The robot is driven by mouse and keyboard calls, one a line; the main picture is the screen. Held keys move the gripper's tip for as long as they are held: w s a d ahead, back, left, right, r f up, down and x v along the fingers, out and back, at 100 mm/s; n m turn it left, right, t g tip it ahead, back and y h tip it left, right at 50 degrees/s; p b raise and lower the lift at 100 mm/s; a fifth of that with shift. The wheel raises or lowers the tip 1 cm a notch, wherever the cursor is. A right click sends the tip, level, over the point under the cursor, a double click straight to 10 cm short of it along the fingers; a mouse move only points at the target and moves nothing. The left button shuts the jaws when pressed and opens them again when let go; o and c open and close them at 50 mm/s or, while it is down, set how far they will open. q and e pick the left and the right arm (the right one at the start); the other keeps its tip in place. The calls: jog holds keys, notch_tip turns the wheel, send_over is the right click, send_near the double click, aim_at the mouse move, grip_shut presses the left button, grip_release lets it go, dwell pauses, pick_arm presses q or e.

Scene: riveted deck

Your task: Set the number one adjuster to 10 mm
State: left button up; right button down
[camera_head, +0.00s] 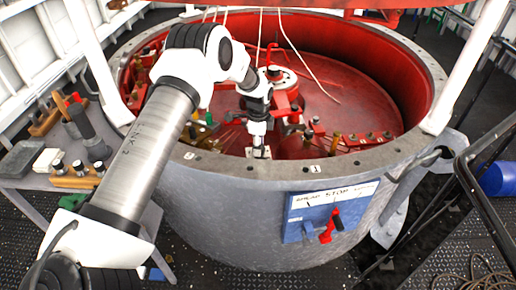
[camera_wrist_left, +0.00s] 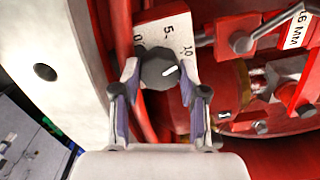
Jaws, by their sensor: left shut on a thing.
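My left gripper (camera_head: 259,143) reaches down inside the near rim of the red drum. In the left wrist view its two fingers (camera_wrist_left: 160,84) are shut on a dark faceted knob (camera_wrist_left: 158,68), one on each side. A pale scale plate (camera_wrist_left: 166,27) behind the knob reads 0, 5 and 10. In the head view the knob is mostly hidden by the gripper. My right gripper is not in view.
The drum's grey rim (camera_head: 225,166) is close to the gripper. A "6 MM" tag (camera_wrist_left: 297,29) and red fittings lie to the right in the wrist view. A blue-and-white panel with a red lever (camera_head: 330,226) is on the drum's outside. A workbench (camera_head: 28,183) holds tools at left.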

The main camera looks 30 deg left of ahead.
pick_arm(q)
jog(key=shift+s+d+f+m+b, duration=0.15)
jog(key=shift+m+b, duration=0.15)
jog(key=shift+m, duration=0.8)
jog(key=shift+a+f+m+b, duration=0.1)
jog(key=shift+m+b, duration=0.2)
jog(key=shift+m, duration=0.8)
jog(key=o, duration=1.1)
jog(key=shift+o, duration=0.2)
jog(key=shift+r, duration=0.1)
jog(key=shift+r, duration=0.2)
notch_tip(320, 180, up, 12)
jog(key=shift+w+f, duration=0.2)
jog(key=shift+f, duration=0.05)
